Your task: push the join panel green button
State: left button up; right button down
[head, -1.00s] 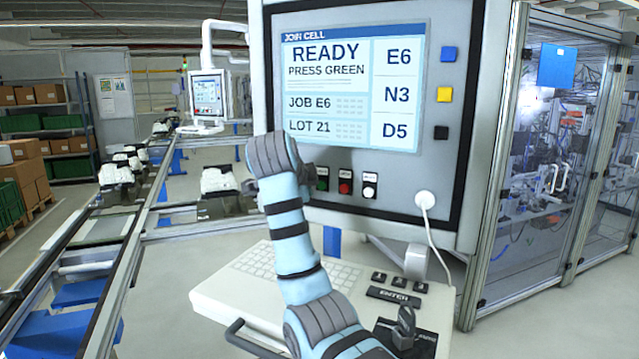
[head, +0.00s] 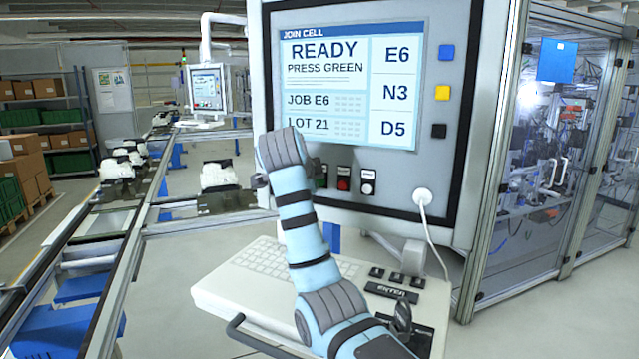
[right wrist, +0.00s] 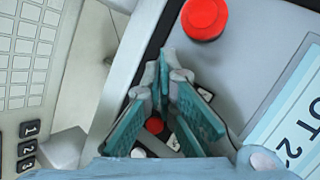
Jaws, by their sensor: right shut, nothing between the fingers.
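The join panel (head: 462,110) stands upright, its screen (head: 340,85) reading READY, PRESS GREEN. Along its lower edge sit a green button (head: 322,178), partly covered by my wrist, a red button (head: 344,184) and a white button (head: 368,188). My right arm reaches up in front of the panel's lower left, hiding its fingers in the head view. In the right wrist view my right gripper (right wrist: 163,60) is shut and empty, its teal fingers converging near the panel face. The small red button (right wrist: 155,125) shows between the fingers; the green one is not visible there. My left gripper is out of view.
A large red mushroom button (right wrist: 204,18) is beside the fingertips in the wrist view. A keyboard shelf (head: 245,285) juts out below the panel. A white plug and cable (head: 422,197) hang at the right. A conveyor (head: 100,260) runs at left.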

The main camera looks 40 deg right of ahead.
dwell(0.7)
jog(key=shift+w+d+p, duration=0.25)
jog(key=shift+d+p, duration=0.05)
jog(key=shift+d, duration=0.1)
jog(key=shift+w+d+p, duration=0.15)
jog(key=shift+d+p, duration=0.15)
jog(key=shift+d, duration=0.1)
dwell(0.7)
jog(key=shift+s+a+b, duration=0.35)
jog(key=shift+a+b, duration=0.1)
jog(key=shift+a, duration=0.3)
jog(key=shift+a, duration=0.1)
